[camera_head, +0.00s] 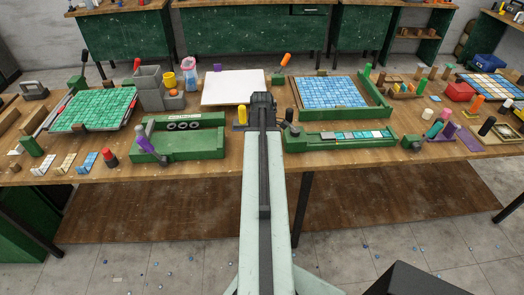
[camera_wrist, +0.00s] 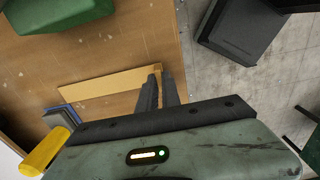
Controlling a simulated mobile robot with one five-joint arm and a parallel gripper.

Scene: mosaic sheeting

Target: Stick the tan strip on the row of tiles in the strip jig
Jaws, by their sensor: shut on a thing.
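The strip jig (camera_head: 300,143) is a long green tray on the table's front, right of my arm. A row of white, teal and green tiles (camera_head: 362,134) lies in it. In the wrist view, the tan strip (camera_wrist: 105,83) is a long flat piece over the wooden table. Its right end is at the fingertips of my gripper (camera_wrist: 159,72), which is shut on that end; the strip extends out to the left. In the head view my arm hides the strip and fingers; my gripper's back (camera_head: 262,100) shows left of the jig.
A yellow cylinder (camera_wrist: 45,150) stands by my gripper in the wrist view. A green tray (camera_head: 190,150) lies left of my arm. A blue tile sheet (camera_head: 328,91) sits in a green-and-wood frame behind the jig. Colored cylinders crowd the right.

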